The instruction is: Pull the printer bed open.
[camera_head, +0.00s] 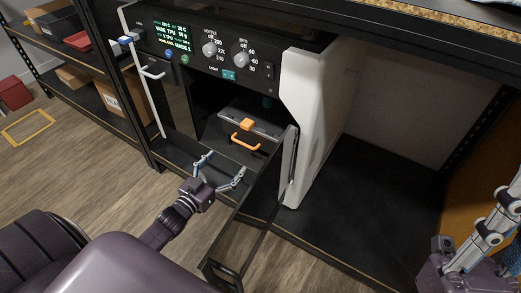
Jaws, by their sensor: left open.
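The printer (312,110) stands on a black shelf, with a white side and a dark control panel. Its clear front door with a dark frame (240,235) is swung open toward me. Inside the chamber is the dark printer bed (228,117), with an orange latch-like piece (247,124) and an orange handle (245,144) on its front. My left gripper (221,167) is open and empty in front of the opening, a little below and left of the orange handle, apart from it. My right gripper (505,215) is partly in view at the right edge; its fingertips are unclear.
The panel has a lit screen (171,36) and knobs. The open door stands right of my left gripper. A white handle (153,73) is on the left. Shelves with boxes (112,93) stand at the upper left. The black shelf right of the printer is clear.

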